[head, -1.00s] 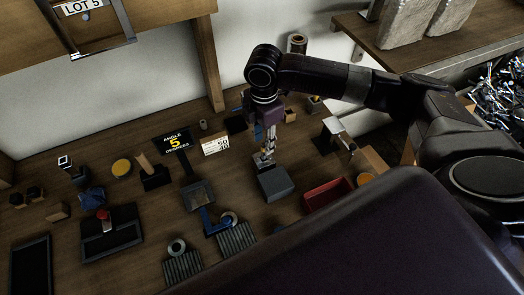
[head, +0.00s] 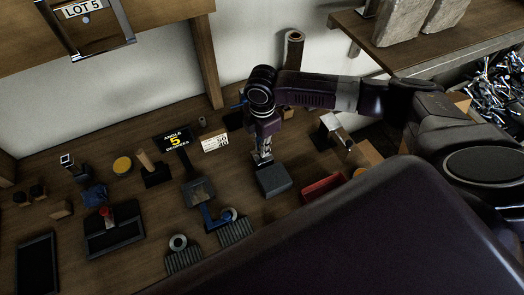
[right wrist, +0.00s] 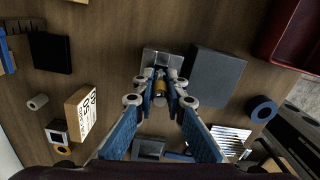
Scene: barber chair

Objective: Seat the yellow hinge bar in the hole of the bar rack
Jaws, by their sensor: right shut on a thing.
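My right gripper (head: 262,158) points down over the bench, just behind a grey block (head: 274,180). I cannot tell which of these is the bar rack. No hole shows, and whether the bar touches anything is unclear. My left gripper is out of view.
A red tray (head: 323,187) stands right of the grey block. A sign with a yellow 5 (head: 173,139) and a white number card (head: 215,143) stand to the left. A blue bracket (head: 213,218) and ridged blocks are nearer. Bare wood lies between them.

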